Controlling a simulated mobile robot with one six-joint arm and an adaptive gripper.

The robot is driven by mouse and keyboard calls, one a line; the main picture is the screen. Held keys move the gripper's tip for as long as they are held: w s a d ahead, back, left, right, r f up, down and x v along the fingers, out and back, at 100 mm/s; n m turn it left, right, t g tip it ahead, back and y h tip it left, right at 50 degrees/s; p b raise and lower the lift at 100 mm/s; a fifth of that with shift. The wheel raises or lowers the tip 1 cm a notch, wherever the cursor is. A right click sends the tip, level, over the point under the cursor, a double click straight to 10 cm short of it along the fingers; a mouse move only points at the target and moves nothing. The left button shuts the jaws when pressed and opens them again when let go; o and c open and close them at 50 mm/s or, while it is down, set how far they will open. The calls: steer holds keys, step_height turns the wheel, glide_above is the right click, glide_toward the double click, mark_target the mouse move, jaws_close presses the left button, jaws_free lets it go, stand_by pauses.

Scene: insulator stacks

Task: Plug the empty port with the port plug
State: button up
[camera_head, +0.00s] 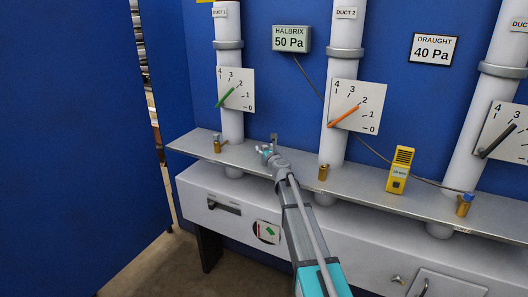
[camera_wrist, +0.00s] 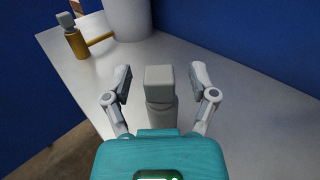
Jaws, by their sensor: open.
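The port plug, a small grey piece with a square head on a rounder body, stands between my open fingers in the wrist view (camera_wrist: 160,82), with gaps to both fingertips. Its top shows just beyond my gripper in the head view (camera_head: 274,137). My gripper (camera_head: 267,151) is open over the shelf, and its fingers flank the plug (camera_wrist: 162,83). The middle brass port (camera_head: 323,173), at the foot of DUCT 2, shows no cap. The left brass port (camera_head: 217,145) has a grey square-headed cap (camera_wrist: 66,19). The right brass port (camera_head: 464,206) has a bluish-grey top.
The grey shelf (camera_head: 260,178) runs along the blue wall. White ducts (camera_head: 345,35) with dial gauges rise through it. A yellow meter (camera_head: 400,170) stands right of the middle port, with a cable behind. The shelf between plug and middle duct looks clear.

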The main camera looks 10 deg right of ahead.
stand_by(0.5)
jaws_close()
